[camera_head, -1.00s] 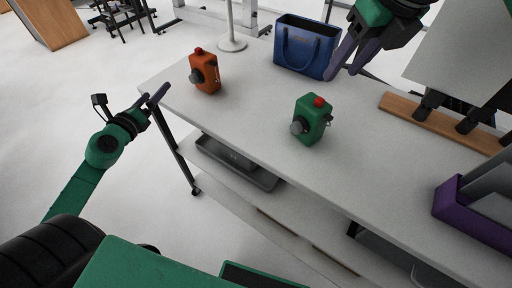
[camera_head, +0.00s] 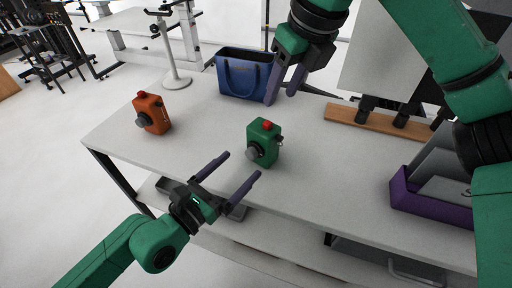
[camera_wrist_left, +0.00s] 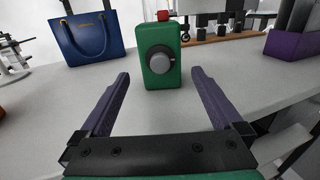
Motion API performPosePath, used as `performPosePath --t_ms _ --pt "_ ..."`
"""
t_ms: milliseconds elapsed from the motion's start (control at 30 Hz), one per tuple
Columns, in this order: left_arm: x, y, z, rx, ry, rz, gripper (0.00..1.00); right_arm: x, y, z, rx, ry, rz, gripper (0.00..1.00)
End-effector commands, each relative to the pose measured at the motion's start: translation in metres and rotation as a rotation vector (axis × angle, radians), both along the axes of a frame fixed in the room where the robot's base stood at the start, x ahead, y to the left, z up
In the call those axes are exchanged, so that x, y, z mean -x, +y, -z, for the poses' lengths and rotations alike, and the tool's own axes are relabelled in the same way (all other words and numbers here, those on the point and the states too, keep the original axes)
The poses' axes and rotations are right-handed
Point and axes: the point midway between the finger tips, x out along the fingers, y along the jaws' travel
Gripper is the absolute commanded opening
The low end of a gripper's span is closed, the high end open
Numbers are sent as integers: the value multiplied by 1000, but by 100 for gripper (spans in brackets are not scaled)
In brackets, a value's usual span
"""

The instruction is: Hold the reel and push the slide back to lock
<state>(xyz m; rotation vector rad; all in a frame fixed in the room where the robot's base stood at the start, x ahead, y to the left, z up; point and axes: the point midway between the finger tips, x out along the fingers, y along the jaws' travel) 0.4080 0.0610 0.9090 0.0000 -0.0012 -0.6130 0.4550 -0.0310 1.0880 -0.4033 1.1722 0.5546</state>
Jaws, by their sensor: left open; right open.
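A green box-shaped device (camera_head: 265,143) with a red top button and a grey knob stands upright near the middle of the table. A similar orange device (camera_head: 152,114) stands to its left. No part is labelled as reel or slide. My left gripper (camera_head: 242,166) is open and empty, in front of the green device at the table's front edge. In the left wrist view the green device (camera_wrist_left: 160,80) stands beyond and between the open fingers (camera_wrist_left: 161,82), apart from them, its knob facing me. My right gripper (camera_head: 283,92) is open and empty, above the table beside the blue bag.
A blue handbag (camera_head: 241,88) stands at the back of the table (camera_head: 205,135). A wooden strip with black holders (camera_head: 375,117) and a purple bin (camera_head: 428,205) are on the right. The table is clear around the green device.

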Motion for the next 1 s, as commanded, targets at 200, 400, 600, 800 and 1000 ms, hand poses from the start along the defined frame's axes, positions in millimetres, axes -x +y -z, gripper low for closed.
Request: performPosePath --t_ms 200,400,600,800,1000 --pt "-41 -29 -3 5 -6 1 100 0 0 0 0 0 0 50" --pt "-75 -52 -2 3 -2 0 100 0 0 0 0 0 0 50" --pt "-86 -61 -1 0 1 2 100 0 0 0 0 0 0 50" --pt "-86 -61 0 0 1 1 96 0 0 0 0 0 0 50" --pt "-86 -61 0 0 1 1 20 0 0 0 0 0 0 50"
